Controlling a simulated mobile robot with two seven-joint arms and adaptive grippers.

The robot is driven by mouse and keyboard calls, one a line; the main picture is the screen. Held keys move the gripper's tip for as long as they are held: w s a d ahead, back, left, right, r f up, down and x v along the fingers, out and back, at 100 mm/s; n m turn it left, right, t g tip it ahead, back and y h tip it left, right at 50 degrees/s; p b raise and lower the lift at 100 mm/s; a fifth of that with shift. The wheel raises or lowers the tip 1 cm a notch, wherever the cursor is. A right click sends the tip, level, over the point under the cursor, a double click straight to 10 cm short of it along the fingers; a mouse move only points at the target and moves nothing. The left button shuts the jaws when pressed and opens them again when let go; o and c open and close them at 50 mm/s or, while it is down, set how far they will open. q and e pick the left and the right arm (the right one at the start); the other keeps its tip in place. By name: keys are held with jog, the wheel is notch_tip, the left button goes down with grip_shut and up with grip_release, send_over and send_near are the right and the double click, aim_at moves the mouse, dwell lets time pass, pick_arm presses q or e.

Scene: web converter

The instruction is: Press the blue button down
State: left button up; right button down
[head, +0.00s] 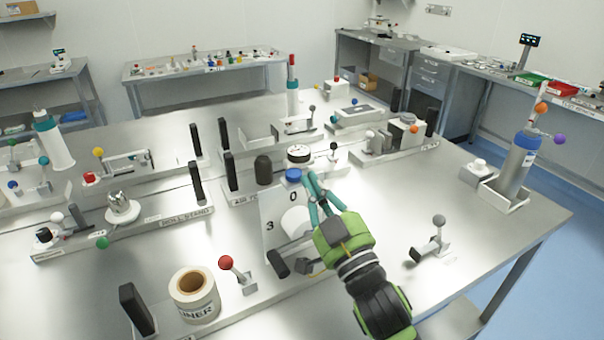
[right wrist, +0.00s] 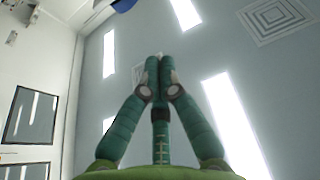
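The blue button (head: 293,175) is a round blue cap near the middle of the table in the head view, above a pale panel marked 0 and 3 (head: 272,212). My right gripper (head: 309,177) has its green fingers just to the right of the blue button; I cannot tell whether they touch it. In the right wrist view the fingertips (right wrist: 160,62) are together with nothing between them. A blue piece (right wrist: 124,4) shows at the top edge of that view, cut off. My left gripper is not in view.
A gauge (head: 299,154) and a dark cylinder (head: 263,169) stand behind the button. A red-ball lever (head: 226,263) and a labelled roll (head: 194,294) are at the front left. A grey-ball lever (head: 438,222) stands to the right, with bare tabletop around it.

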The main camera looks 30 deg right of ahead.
jog(key=p+v, duration=0.2)
jog(key=v, duration=0.1)
jog(key=shift+s+r, duration=0.1)
jog(key=shift+s, duration=0.1)
jog(key=shift+w, duration=0.1)
dwell(0.4)
